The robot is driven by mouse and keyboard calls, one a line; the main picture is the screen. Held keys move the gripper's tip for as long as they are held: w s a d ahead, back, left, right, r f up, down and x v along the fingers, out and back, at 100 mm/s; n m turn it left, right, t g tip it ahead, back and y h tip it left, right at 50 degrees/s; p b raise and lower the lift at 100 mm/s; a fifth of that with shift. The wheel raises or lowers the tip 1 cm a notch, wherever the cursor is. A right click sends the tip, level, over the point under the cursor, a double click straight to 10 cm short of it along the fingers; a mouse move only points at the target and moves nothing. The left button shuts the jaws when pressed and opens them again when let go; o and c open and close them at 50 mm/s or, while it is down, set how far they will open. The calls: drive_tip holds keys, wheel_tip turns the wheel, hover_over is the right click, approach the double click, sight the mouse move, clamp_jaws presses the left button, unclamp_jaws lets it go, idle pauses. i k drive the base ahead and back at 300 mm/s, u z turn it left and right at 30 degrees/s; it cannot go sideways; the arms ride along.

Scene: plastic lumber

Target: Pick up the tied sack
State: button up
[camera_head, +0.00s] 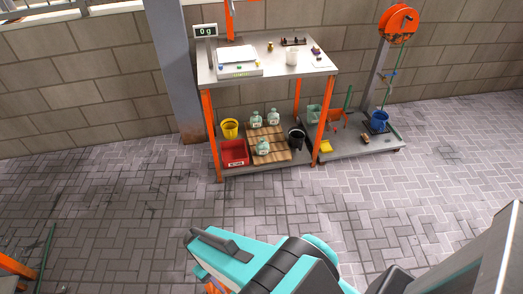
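I cannot make out a clear tied sack at this size. A small white item (292,57) stands on the metal table top (320,66), but its shape is too small to name for certain. Several pale green, narrow-necked items, one at the front (263,147), stand on a slatted wooden board (283,156) on the lower shelf; whether any is a sack is unclear. My teal and grey arm crosses the bottom of the view, well apart from the table. My gripper's fingertips cannot be clearly made out, so their opening and any contents are unclear.
A red bin (235,153), yellow bucket (230,128) and black bucket (297,138) share the lower shelf. A scale display (206,30) reads 0 g. At right, a blue bucket (379,121) stands below an orange reel (399,22). Paved floor (130,190) is open before the table.

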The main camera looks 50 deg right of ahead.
sight(263, 148)
drive_tip(key=z, duration=0.3)
drive_tip(key=i, duration=1)
drive_tip(key=u, duration=0.3)
